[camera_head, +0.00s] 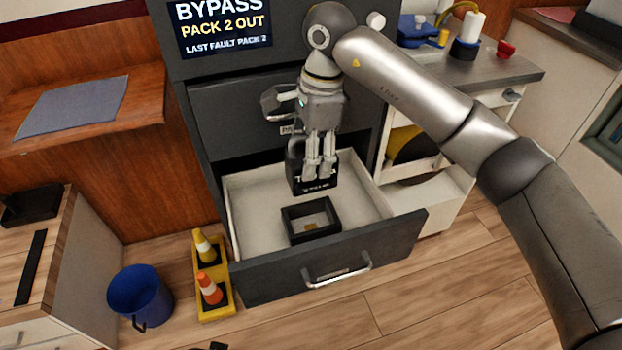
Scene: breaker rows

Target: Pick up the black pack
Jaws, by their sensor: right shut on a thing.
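The black pack (297,172) is a dark block with small white lettering on its lower front. It is upright in or just above the open drawer (252,205), towards the back. My right gripper (318,170) points down and is shut on the pack, its fingers covering part of the front. I cannot tell whether the pack touches the drawer floor. In front of it a square black holder (311,219) sits in the drawer with a small brass-coloured piece inside. My left gripper is not in view.
The drawer front (330,262) with its metal handle sticks out over the wooden floor. Beside it are a yellow tray with two small cones (211,287) and a blue bucket (140,296).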

